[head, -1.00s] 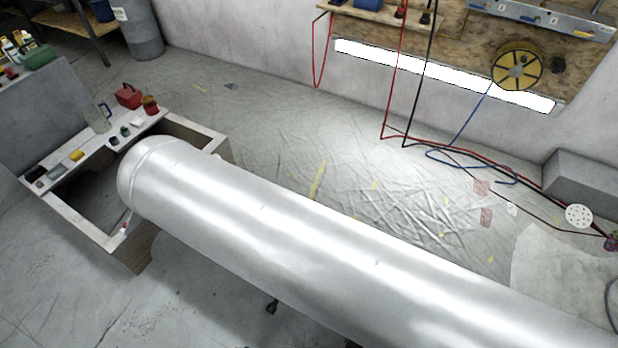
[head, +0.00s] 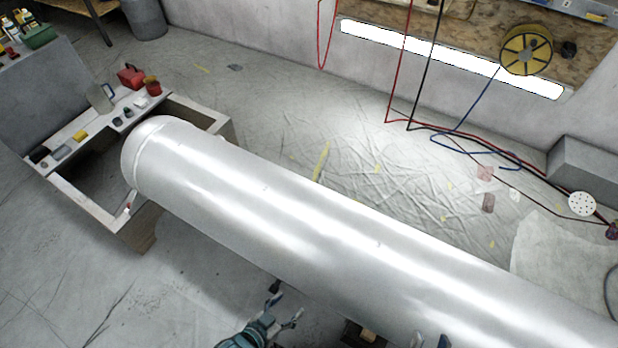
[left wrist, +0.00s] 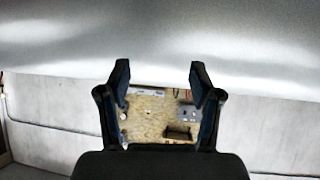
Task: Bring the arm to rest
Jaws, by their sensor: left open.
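A large silvery cylinder (head: 330,230) runs diagonally across the head view. My left gripper (head: 287,306) is low in the head view, just below the cylinder's lower edge, with its fingers apart. In the left wrist view the two dark fingers of my left gripper (left wrist: 160,75) stand wide apart with nothing between them, and the cylinder's shiny surface (left wrist: 160,35) fills the top. What seem to be the tips of my right gripper (head: 430,341) show at the bottom edge in front of the cylinder; the rest of it is cut off.
An open wooden frame (head: 75,200) stands at the cylinder's left end, with small containers on its ledge. A yellow cable reel (head: 526,50) and hanging cables are at the far wall. The floor sheet (head: 330,150) behind the cylinder is mostly clear.

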